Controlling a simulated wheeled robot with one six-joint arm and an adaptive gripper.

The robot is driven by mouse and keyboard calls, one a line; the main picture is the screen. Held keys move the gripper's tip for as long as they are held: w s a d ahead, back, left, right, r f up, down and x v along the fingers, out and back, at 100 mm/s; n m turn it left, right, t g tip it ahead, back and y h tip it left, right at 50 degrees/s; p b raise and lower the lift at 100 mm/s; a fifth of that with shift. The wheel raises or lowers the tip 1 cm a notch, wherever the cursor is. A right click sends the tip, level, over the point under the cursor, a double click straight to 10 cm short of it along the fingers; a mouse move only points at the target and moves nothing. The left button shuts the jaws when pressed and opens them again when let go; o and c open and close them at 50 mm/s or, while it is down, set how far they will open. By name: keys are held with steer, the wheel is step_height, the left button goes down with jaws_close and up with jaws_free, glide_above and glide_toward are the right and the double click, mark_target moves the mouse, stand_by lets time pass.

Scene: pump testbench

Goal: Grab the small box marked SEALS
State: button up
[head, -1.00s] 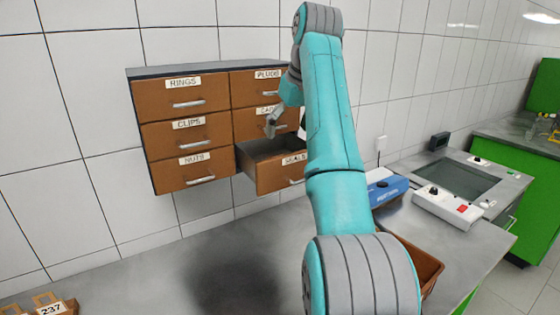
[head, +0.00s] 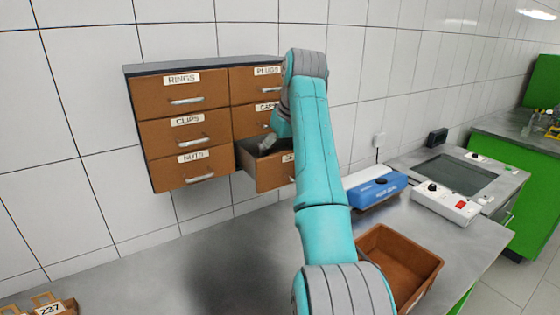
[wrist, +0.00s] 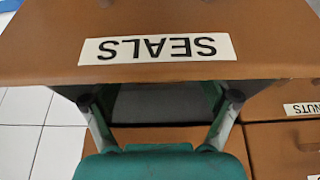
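The SEALS box is a small brown drawer (head: 268,177) at the bottom right of the wall cabinet, pulled partly out. In the head view my arm covers most of its label and its right side. In the wrist view its front (wrist: 270,25) fills the top, with the white SEALS label (wrist: 157,48) upside down. My gripper (wrist: 160,100) is open, its two fingers spread apart behind the drawer front, with nothing seen between them. In the head view my gripper (head: 266,143) is at the drawer's open top. Whether it touches the drawer I cannot tell.
The cabinet's other drawers, such as NUTS (head: 195,170) and CLIPS (head: 187,134), are shut. On the bench stand an empty-looking brown bin (head: 412,262), a blue and white device (head: 378,188) and a switch box (head: 446,204). The bench below the cabinet is clear.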

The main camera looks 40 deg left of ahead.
steer(key=c, duration=1.1)
steer(key=shift+r, duration=0.3)
steer(key=shift+c, duration=0.2)
steer(key=shift+r, duration=0.55)
steer(key=shift+d+f+y, duration=0.1)
steer(key=shift+y, duration=0.4)
